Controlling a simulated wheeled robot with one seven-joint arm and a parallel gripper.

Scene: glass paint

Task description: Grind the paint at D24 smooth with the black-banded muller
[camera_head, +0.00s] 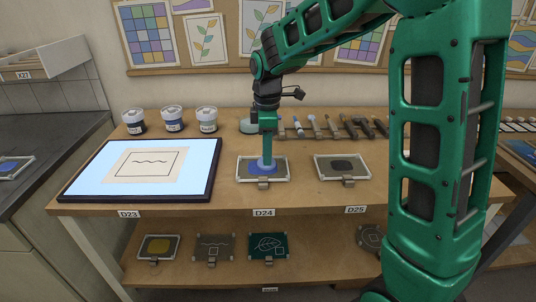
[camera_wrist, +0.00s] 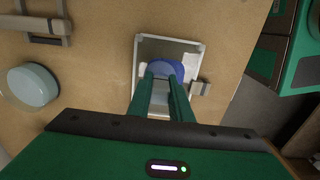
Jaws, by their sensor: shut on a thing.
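At D24 a pale-framed plate (camera_head: 244,178) carries a patch of blue paint (camera_head: 277,170). My gripper (camera_head: 266,158) points straight down over the middle of this plate. It is shut on a muller, whose pale, bluish foot stands in the blue paint. In the wrist view my gripper (camera_wrist: 164,82) covers most of the muller, and the blue patch (camera_wrist: 163,67) shows beyond the fingertips on the plate (camera_wrist: 146,50). The fingers hide the muller's grip, so I cannot see its band colour.
A pale glass round piece (camera_head: 247,126) stands behind; it shows at left in the wrist view (camera_wrist: 33,85). A row of tools (camera_head: 335,127) lies to its right. A light panel (camera_head: 85,178) is left, and a dark-paint plate (camera_head: 345,167) at D25 is right. Lidded jars (camera_head: 172,120) stand behind.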

